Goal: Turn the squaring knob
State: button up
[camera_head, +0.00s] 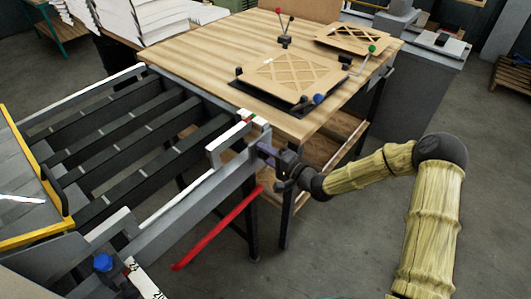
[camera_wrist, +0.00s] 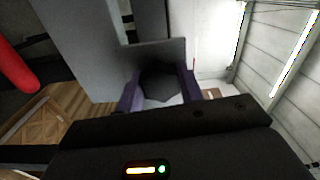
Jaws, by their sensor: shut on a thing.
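My gripper (camera_head: 268,155) is at the side rail of the slatted machine, near the corner of the wooden table. In the wrist view its two purple fingers (camera_wrist: 160,92) stand on either side of a dark many-sided knob (camera_wrist: 160,82), which I take as the squaring knob, and are shut on it. The knob sits beneath a grey bracket plate (camera_wrist: 160,52). In the head view the knob is hidden by the gripper and rail. Any mark showing how far it is turned is not visible.
The slatted machine bed (camera_head: 140,135) lies left of my gripper. A red bar (camera_head: 215,230) slants below the rail. The wooden table (camera_head: 215,50) holds a lattice-topped filter (camera_head: 290,75) and a second one (camera_head: 352,38). A blue knob (camera_head: 102,262) is at lower left. Open floor lies right.

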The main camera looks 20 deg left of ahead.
jog(key=shift+f+m, duration=0.1)
jog(key=shift+m, duration=0.5)
jog(key=o, duration=1)
jog(key=shift+d, duration=0.15)
jog(key=b+v, duration=0.2)
jog(key=v, duration=1.5)
